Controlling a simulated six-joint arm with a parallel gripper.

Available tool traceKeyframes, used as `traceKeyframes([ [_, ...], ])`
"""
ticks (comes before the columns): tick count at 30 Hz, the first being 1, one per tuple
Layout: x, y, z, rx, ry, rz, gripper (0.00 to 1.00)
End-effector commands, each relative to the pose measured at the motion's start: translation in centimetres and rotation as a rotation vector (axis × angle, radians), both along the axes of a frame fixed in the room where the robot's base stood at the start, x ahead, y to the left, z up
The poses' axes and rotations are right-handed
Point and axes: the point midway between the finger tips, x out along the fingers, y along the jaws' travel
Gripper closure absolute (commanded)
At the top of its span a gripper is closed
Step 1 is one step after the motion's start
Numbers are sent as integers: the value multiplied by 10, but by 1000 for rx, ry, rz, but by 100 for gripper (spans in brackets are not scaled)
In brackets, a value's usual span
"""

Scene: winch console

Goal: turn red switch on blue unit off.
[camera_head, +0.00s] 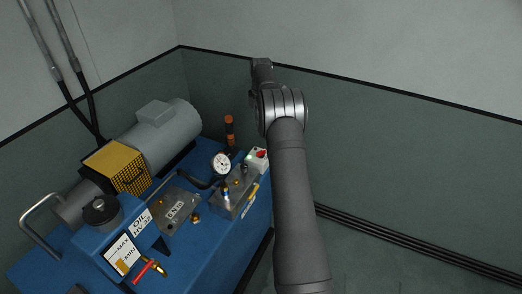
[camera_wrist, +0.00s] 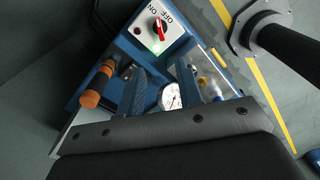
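The red switch (camera_wrist: 160,30) is a rotary knob on a small white box at the edge of the blue unit (camera_head: 225,240). The wrist view shows it at the top, with ON and OFF lettering upside down beside it. I cannot tell for sure which word the knob points to. A green lamp (camera_wrist: 137,30) on the box looks lit. In the head view, the red switch (camera_head: 261,154) sits right of the gauge. My gripper (camera_wrist: 160,66) has its two fingers apart with nothing between them, pointing toward the box and not touching the knob. The head view does not show it clearly.
A pressure gauge (camera_head: 221,164), an orange-banded post (camera_head: 229,130) and a valve block (camera_head: 235,195) with a yellow handle stand near the switch. A grey motor (camera_head: 160,135) and yellow guard (camera_head: 118,165) are further left. The floor right of the unit is free.

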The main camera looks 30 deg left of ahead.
Motion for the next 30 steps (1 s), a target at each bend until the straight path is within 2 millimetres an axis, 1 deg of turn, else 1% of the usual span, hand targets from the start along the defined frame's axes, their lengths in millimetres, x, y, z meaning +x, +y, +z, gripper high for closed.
traceKeyframes([
  [5,-1,-1,-30,-2,5,-2,67],
  [15,-1,-1,-104,-2,3,-5,67],
  [21,-1,-1,-142,0,1,-5,67],
  [25,-1,-1,-159,0,1,-6,67],
  [30,0,0,-167,1,-1,-6,67],
])
